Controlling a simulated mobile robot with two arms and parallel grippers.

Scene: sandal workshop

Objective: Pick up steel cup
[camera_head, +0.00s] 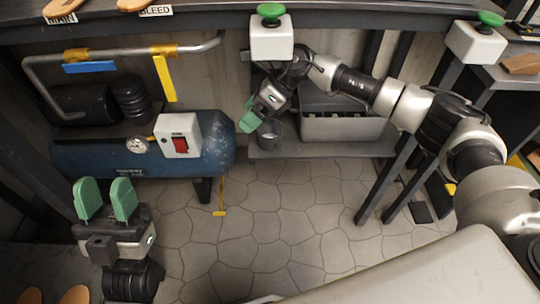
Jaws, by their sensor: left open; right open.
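The steel cup (270,133) is a small grey metal cup standing on the low shelf under the bench, beside a grey bin. My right gripper (249,117) reaches in from the right. Its green fingers are just above and left of the cup, and I cannot tell if they touch it. The gripper is open. My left gripper (105,199) is at the lower left with its two green fingers pointing up, apart and empty, well away from the cup.
A grey bin (340,128) stands right of the cup on the low shelf (300,153). A blue compressor tank (90,155) with a red switch is to the left. White boxes with green buttons (271,40) (477,42) hang at the bench edge. The tiled floor is clear.

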